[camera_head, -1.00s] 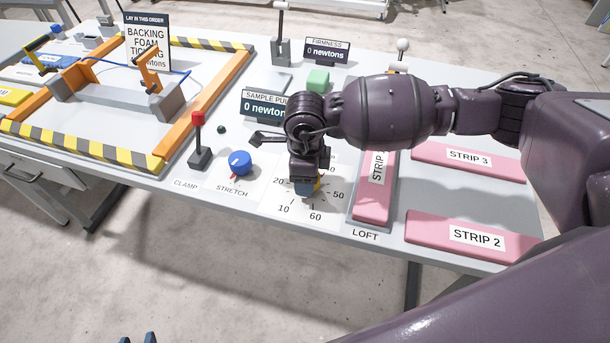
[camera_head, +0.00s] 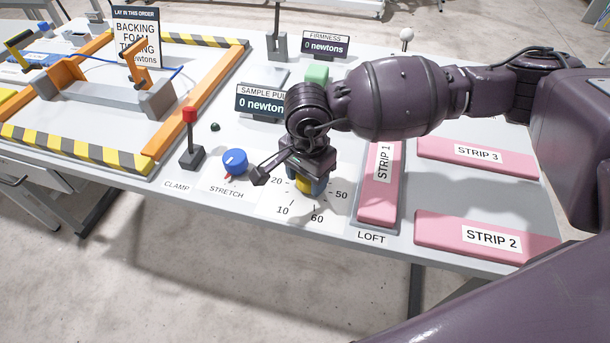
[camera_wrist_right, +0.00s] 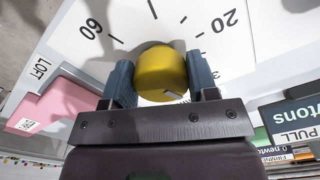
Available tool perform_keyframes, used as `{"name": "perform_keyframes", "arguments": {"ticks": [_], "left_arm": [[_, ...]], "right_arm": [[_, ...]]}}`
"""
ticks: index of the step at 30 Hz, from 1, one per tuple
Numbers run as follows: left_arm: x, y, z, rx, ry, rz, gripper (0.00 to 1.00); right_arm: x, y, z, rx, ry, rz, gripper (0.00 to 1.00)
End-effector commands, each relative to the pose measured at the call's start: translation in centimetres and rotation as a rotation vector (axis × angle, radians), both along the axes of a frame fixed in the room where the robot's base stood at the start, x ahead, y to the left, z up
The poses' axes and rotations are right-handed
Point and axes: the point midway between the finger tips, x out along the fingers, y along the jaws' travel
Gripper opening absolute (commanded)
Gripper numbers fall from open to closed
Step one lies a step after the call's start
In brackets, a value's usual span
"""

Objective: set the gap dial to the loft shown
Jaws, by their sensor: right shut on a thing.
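The yellow gap dial (camera_wrist_right: 162,72) sits on a white scale plate (camera_head: 273,208) at the table's front edge. My right gripper (camera_wrist_right: 163,82) points down and is shut on the dial, one blue-grey finger on each side. In the head view the dial (camera_head: 303,187) shows only as a sliver below the gripper. Its pointer is not clear. A LOFT label (camera_head: 371,238) lies by the pink STRIP 1 block (camera_head: 379,200). My left gripper is out of view.
The blue STRETCH knob (camera_head: 235,161) and red-topped CLAMP lever (camera_head: 191,140) stand left of the dial. The sample pull display (camera_head: 262,102) is behind, partly covered. Pink blocks STRIP 2 (camera_head: 455,236) and STRIP 3 (camera_head: 440,149) lie right.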

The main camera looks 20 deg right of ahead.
Motion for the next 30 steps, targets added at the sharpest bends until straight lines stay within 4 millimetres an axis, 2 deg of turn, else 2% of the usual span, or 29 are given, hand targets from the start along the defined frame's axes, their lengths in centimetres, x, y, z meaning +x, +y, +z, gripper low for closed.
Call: {"name": "perform_keyframes", "arguments": {"ticks": [15, 24, 30], "left_arm": [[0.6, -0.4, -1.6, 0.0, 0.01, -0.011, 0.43], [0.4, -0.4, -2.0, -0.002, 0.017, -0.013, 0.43], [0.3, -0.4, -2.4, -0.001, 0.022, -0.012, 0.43]], "right_arm": [[-0.1, -0.2, -0.2, 0.001, 0.001, 0.462, 0.3], [-0.2, -0.3, -0.1, 0.001, 0.001, 0.631, 0.3], [-0.2, -0.3, 0.0, 0.001, -0.001, 0.684, 0.3]]}}
